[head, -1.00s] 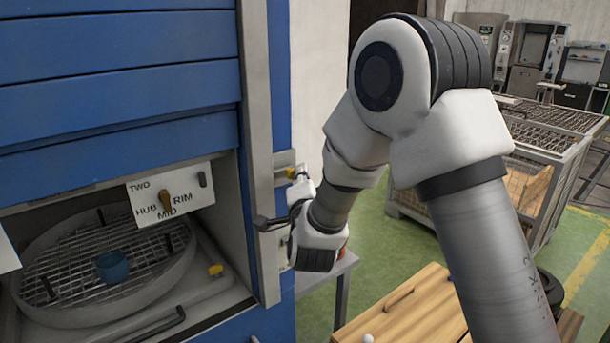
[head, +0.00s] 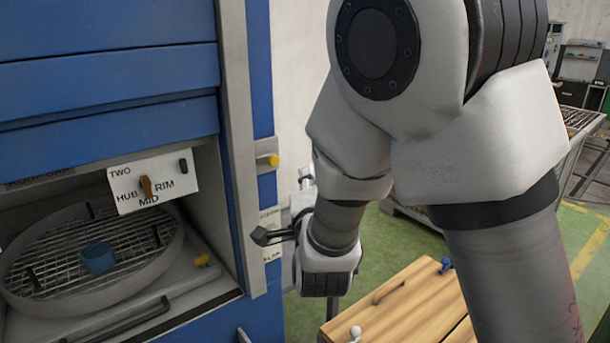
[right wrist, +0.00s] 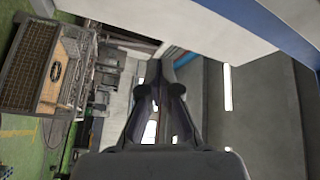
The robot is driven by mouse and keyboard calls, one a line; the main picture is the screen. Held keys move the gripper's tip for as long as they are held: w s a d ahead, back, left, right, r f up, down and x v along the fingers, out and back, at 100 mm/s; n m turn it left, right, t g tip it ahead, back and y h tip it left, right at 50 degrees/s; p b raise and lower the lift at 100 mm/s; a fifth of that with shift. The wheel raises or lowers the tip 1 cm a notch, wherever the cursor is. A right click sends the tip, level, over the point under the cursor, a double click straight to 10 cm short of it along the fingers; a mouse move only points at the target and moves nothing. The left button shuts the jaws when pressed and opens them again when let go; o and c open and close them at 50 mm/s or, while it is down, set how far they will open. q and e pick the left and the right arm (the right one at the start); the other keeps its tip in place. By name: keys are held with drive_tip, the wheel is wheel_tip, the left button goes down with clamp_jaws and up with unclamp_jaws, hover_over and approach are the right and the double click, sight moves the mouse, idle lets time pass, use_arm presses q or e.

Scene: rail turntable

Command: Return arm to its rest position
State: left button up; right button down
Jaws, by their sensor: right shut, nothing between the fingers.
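My right arm comes in from the right of the head view, bent at the elbow. My right gripper (head: 262,236) points left, shut and empty, in front of the grey edge post of the blue cabinet (head: 108,50). In the right wrist view its dark fingers (right wrist: 165,75) are together with nothing held. My left gripper is in neither view now. Inside the cabinet opening is a round mesh turntable (head: 60,280) with a blue cup (head: 98,257) on it. A white sign (head: 152,182) with a brown knob reads TWO, HUB, MID, RIM.
A yellow knob (head: 268,160) sticks out from the cabinet's side post. A wooden chest (head: 405,300) with a handle stands at the lower middle. A mesh crate (right wrist: 35,65) shows at the left of the right wrist view. Green floor (head: 375,250) lies open behind my arm.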

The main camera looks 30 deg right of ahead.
drive_tip(key=s+a+f+n+g+y, duration=0.1)
drive_tip(key=s+f+n+g+y, duration=0.2)
drive_tip(key=f, duration=1.5)
drive_tip(key=s+f+n+g+y, duration=0.15)
drive_tip(key=s+f+g, duration=0.35)
drive_tip(key=f, duration=1.4)
drive_tip(key=s+a+f+n+g+y, duration=0.2)
drive_tip(key=s+f+n, duration=0.4)
drive_tip(key=s, duration=0.4)
drive_tip(key=s+a+f+n+g+y, duration=0.2)
drive_tip(key=s+a+f+n+g, duration=0.2)
drive_tip(key=s+f+n+g, duration=0.3)
drive_tip(key=s, duration=0.3)
drive_tip(key=shift+s+a+f+n, duration=0.25)
drive_tip(key=shift+s+a+n, duration=0.05)
drive_tip(key=shift+n, duration=0.05)
